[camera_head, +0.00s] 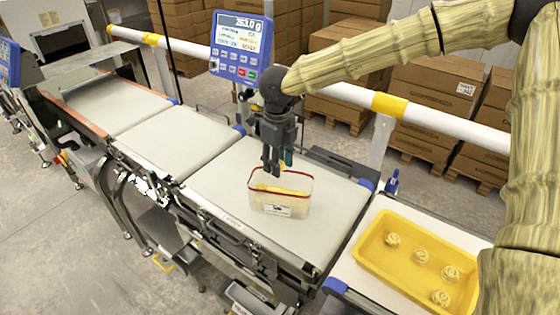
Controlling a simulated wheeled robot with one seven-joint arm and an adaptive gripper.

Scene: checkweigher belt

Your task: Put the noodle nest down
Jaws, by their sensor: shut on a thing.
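My gripper (271,173) points down over the clear tub (283,208) with a red rim, its fingertips at about the level of the tub's mouth. The tub stands upright on the pale belt and has a label on its front. Pale yellow contents (280,190) show inside it. My gripper is shut on the noodle nest, but the nest is hard to make out between the dark fingers. Several other nests (420,256) lie spread out in the yellow tray (374,234) at the lower right.
The tub's belt (325,190) is clear around it. A white rail with yellow bands (440,117) runs behind the belts. Stacked cartons (433,90) stand beyond it.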

